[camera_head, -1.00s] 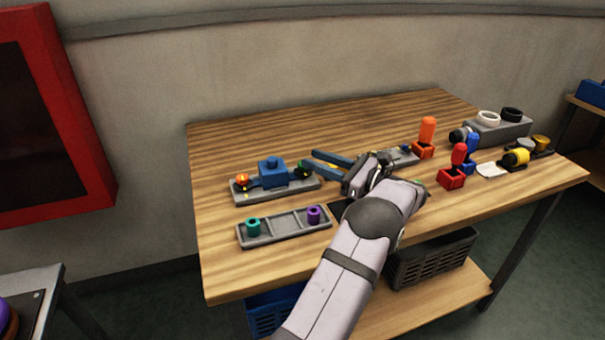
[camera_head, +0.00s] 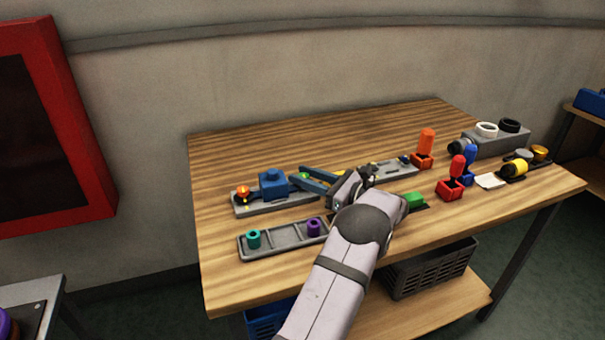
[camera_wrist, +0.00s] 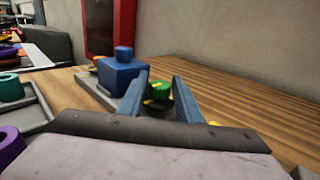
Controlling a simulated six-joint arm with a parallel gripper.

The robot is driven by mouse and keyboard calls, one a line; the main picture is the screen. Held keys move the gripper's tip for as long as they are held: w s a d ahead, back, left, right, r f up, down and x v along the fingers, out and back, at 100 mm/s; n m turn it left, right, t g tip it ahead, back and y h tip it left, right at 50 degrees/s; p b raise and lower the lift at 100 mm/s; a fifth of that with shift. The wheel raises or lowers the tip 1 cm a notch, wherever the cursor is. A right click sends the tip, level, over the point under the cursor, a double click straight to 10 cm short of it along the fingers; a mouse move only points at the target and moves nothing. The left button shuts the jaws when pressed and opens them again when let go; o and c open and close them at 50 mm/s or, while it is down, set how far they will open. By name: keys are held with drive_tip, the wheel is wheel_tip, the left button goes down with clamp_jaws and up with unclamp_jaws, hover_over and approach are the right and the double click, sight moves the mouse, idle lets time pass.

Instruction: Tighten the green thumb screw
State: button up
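The green thumb screw (camera_head: 304,176) is on the right side of the blue block (camera_head: 272,176) on a grey base plate (camera_head: 248,208). In the wrist view the green thumb screw (camera_wrist: 160,88) has yellow marks and a dark round part below it. My gripper (camera_head: 298,175) is open, its two blue fingers reaching left along the plate. In the wrist view my gripper (camera_wrist: 160,78) has one finger on each side of the screw. A gap shows right of the screw; contact on the left is unclear. An orange-red screw (camera_head: 243,193) sits left of the block.
A grey tray (camera_head: 285,240) in front holds a teal piece (camera_head: 253,239) and a purple piece (camera_head: 314,228). A green block (camera_head: 414,200) lies right of my arm. Orange, red, blue and yellow items stand further right. The table's back is clear.

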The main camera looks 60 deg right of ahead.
drive_tip(key=shift+w, duration=0.35)
drive_tip(key=shift+c, duration=0.3)
drive_tip(key=c, duration=0.7)
drive_tip(key=shift+d+f+b, duration=0.1)
drive_tip(key=shift+b, duration=0.25)
drive_tip(key=shift+h+b, duration=0.4)
drive_tip(key=shift+b, duration=0.05)
